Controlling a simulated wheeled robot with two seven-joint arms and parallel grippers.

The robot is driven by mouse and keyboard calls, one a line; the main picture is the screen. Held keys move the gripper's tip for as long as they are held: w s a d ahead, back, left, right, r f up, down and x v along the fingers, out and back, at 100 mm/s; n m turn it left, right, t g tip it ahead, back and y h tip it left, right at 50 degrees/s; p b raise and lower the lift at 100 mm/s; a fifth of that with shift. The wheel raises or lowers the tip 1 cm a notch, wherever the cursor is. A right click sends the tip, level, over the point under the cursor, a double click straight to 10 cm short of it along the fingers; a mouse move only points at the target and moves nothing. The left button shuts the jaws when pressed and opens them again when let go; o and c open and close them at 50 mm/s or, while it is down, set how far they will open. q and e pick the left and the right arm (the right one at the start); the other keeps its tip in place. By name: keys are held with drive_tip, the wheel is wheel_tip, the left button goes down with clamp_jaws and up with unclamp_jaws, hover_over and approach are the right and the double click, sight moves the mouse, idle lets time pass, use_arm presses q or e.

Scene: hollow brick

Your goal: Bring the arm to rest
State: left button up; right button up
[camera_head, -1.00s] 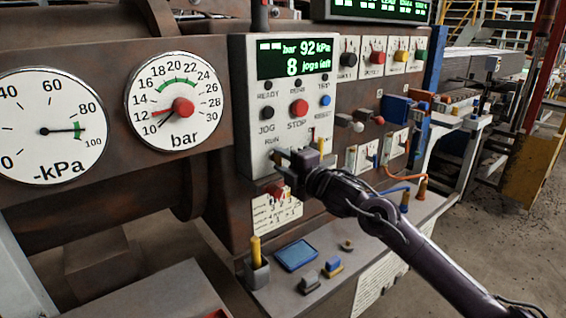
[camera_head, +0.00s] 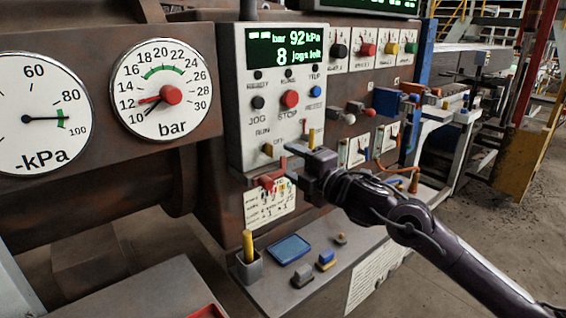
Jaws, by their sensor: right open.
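My right gripper (camera_head: 299,166) is open and empty. It is in front of the lower right part of the grey control panel (camera_head: 237,110), at the RUN/OFF row. My right arm (camera_head: 410,215) stretches in from the lower right. A red part (camera_head: 270,180) sits under the panel's lower edge, just below the fingers. I cannot tell whether the fingers touch the panel. The left gripper does not show.
The panel display (camera_head: 287,45) reads 92 kPa and 8 jogs left. Two round gauges, one in bar (camera_head: 165,115), are at the left. A shelf below holds a cup with a yellow stick (camera_head: 249,262), a blue tray (camera_head: 290,249) and small blocks. Floor is free at the right.

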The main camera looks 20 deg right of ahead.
drive_tip(key=shift+s, duration=0.3)
drive_tip(key=shift+d, duration=0.1)
